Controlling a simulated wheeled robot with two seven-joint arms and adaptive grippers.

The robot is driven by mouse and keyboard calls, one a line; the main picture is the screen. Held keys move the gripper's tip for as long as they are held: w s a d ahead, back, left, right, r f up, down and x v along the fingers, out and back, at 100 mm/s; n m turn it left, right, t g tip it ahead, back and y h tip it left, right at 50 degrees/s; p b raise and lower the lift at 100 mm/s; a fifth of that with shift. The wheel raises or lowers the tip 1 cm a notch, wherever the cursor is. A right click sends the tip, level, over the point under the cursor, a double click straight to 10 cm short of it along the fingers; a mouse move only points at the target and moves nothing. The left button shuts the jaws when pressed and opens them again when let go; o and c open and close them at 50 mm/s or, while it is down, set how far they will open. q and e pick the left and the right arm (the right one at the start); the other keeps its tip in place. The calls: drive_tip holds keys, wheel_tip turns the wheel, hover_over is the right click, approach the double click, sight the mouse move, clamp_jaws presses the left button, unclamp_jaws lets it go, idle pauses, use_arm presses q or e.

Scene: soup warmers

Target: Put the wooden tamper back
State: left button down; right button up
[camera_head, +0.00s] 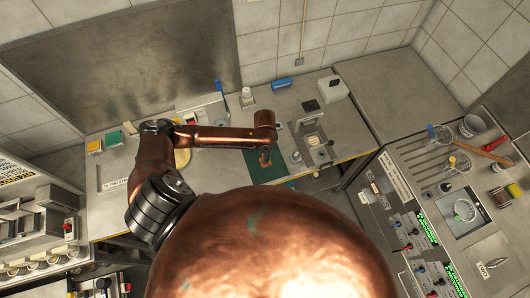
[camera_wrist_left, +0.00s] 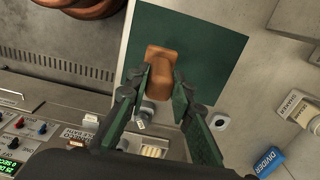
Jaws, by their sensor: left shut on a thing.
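The wooden tamper (camera_wrist_left: 160,66) is an orange-brown block-like piece in the left wrist view. My left gripper (camera_wrist_left: 161,80) is shut on it, with a finger on each side. Behind it lies a dark green mat (camera_wrist_left: 212,48) on the grey counter. I cannot tell whether the tamper touches the mat. In the head view the green mat (camera_head: 273,174) is partly covered by my copper arm, and my left gripper (camera_head: 265,160) is over it. The tamper's lower part is hidden between the fingers. My right gripper is not in view.
A grey machine (camera_head: 314,140) stands just right of the mat. A blue divider box (camera_wrist_left: 268,161) and a white labelled container (camera_wrist_left: 298,108) are near the wall. A rack of ladles and strainers (camera_head: 462,155) is at the right. The counter left of the mat holds small items.

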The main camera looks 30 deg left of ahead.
use_arm(q)
drive_tip(key=shift+f+b, duration=0.4)
drive_tip(key=shift+f, duration=1.1)
drive_tip(key=shift+f+b, duration=0.5)
drive_tip(key=shift+f, duration=1.7)
drive_tip(key=shift+b, duration=0.3)
drive_tip(key=shift+f, duration=0.25)
drive_tip(key=c, duration=1.6)
unclamp_jaws()
wheel_tip(320, 180, up, 12)
drive_tip(key=shift+s, duration=0.1)
